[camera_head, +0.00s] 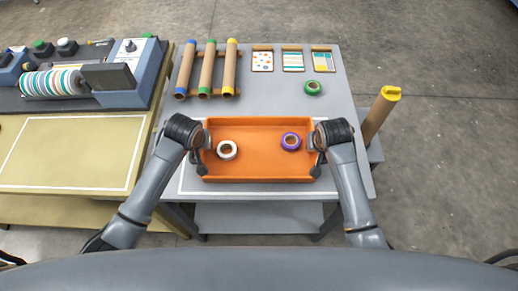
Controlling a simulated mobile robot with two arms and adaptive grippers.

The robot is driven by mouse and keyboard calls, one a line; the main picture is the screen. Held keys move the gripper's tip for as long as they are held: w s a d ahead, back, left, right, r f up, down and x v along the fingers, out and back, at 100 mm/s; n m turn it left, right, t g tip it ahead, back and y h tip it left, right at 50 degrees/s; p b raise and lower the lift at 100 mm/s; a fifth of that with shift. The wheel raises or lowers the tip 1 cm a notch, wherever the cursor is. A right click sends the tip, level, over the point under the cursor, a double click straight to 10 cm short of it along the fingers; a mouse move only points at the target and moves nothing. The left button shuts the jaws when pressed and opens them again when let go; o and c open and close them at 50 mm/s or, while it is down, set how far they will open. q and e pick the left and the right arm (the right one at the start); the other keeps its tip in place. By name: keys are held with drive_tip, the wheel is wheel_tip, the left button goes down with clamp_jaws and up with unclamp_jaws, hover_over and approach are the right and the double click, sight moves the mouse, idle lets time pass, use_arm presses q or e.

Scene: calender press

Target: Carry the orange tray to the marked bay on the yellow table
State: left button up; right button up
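The orange tray (258,179) is on the grey table, near its front edge. A white tape roll (227,150) is in its left part and a purple tape roll (291,141) in its right part. My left gripper (201,148) is at the tray's left side wall, and my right gripper (316,148) is at its right side wall. Whether the fingers are closed on the walls cannot be made out. The yellow table (60,207) is at the left, with a white-outlined bay (70,152) on its top that looks empty.
A press with a striped roller (52,83) stands behind the bay. Behind the tray on the grey table (270,92) are several cardboard tubes (207,68), a green tape roll (312,88) and pattern cards (292,61). A yellow-capped tube (377,115) stands at the right.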

use_arm(q)
drive_tip(key=shift+c, duration=0.4)
use_arm(e)
drive_tip(key=shift+f, duration=0.1)
drive_tip(key=shift+c, duration=0.5)
use_arm(q)
clamp_jaws()
use_arm(e)
clamp_jaws()
use_arm(q)
drive_tip(key=shift+r, duration=0.15)
use_arm(e)
drive_tip(key=shift+w+r, duration=0.1)
drive_tip(key=shift+r, duration=0.1)
